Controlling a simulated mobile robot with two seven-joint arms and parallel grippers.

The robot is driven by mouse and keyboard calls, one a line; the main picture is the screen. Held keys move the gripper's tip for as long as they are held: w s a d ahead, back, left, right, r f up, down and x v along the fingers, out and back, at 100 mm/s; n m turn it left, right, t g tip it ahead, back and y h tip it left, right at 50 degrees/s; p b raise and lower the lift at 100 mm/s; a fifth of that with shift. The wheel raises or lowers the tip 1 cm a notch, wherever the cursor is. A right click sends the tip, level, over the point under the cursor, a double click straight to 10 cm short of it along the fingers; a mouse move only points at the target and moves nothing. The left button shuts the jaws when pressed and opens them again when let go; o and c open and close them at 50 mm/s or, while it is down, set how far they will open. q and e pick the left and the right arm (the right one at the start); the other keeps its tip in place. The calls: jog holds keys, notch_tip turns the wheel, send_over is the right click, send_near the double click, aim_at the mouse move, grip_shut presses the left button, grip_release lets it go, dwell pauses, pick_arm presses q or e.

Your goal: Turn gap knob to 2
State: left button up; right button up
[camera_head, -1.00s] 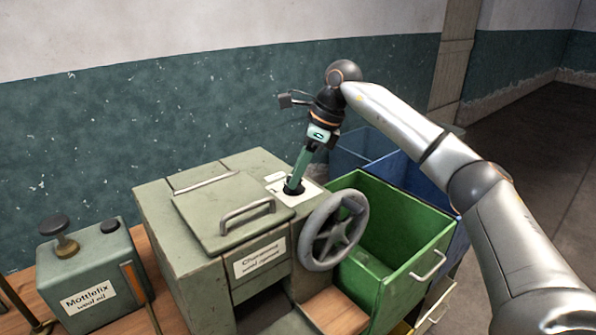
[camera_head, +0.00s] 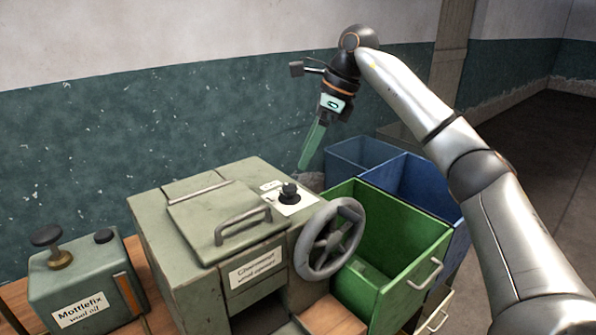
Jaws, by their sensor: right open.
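The gap knob (camera_head: 289,192) is a small black knob on a white plate (camera_head: 297,206) on top of the green-grey wool opener (camera_head: 200,262), near its back right corner. The numbers on the plate are too small to read. My right gripper (camera_head: 306,165) is open and empty, with its green fingers pointing down. It hangs above and a little to the right of the knob, apart from it. My left gripper is not in view.
A dark handwheel (camera_head: 330,238) stands on the machine's front right. A green bin (camera_head: 415,240) and blue bins (camera_head: 425,185) are to the right. A lid handle (camera_head: 243,222) rises left of the knob. A wool oil can (camera_head: 85,285) stands far left.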

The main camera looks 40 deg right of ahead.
jog(key=shift+v, duration=2.35)
